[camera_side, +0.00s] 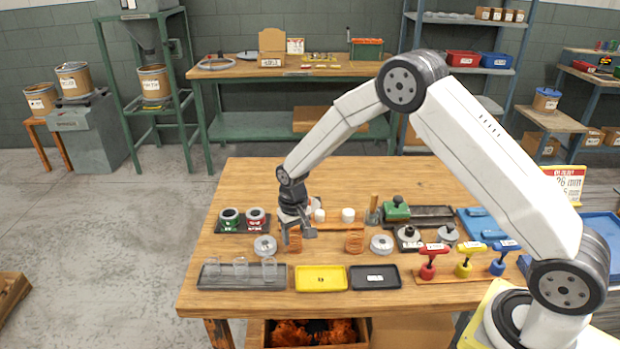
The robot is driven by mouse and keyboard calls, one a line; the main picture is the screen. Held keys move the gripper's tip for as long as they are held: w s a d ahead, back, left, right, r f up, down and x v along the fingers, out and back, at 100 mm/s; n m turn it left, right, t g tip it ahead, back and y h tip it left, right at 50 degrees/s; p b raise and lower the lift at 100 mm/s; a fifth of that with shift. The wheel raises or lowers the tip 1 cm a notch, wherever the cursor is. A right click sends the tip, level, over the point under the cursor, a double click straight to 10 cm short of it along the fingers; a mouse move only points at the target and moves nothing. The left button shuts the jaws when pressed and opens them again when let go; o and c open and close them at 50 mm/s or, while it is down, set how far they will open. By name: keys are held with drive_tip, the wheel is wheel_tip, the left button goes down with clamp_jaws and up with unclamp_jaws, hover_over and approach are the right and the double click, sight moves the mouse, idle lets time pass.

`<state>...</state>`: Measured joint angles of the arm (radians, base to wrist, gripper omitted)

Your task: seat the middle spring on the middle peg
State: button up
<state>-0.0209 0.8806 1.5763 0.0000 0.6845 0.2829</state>
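Two copper-orange coil springs stand on the wooden table: a left one (295,243) and a right one (355,241). I cannot tell which is the middle spring. My gripper (298,235) points down at the left coil, with its fingers at the coil's upper part. The view is too small to show whether they touch or grip it. Short white posts, one (319,215) beside my gripper and another (348,214) to its right, stand behind the coils and may be the pegs. My gripper hides part of that row.
A dark tray (222,284) at the front left holds pale upright cylinders. A yellow tray (320,279) and a black tray (374,278) lie beside it. Grey round discs (265,246) flank the coils. Red, yellow and blue-handled tools (464,262) stand at right. The back left tabletop is clear.

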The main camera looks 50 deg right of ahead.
drive_tip(key=shift+r, duration=0.15)
drive_tip(key=shift+r, duration=0.35)
drive_tip(key=shift+r, duration=0.25)
idle(0.6)
drive_tip(key=shift+r, duration=2.4)
drive_tip(key=shift+d, duration=0.1)
drive_tip(key=w+d+r, duration=0.2)
drive_tip(key=d+r, duration=0.2)
drive_tip(key=d, duration=0.7)
drive_tip(key=shift+w+d, duration=0.2)
drive_tip(key=shift+d, duration=0.05)
drive_tip(key=shift+f, duration=0.15)
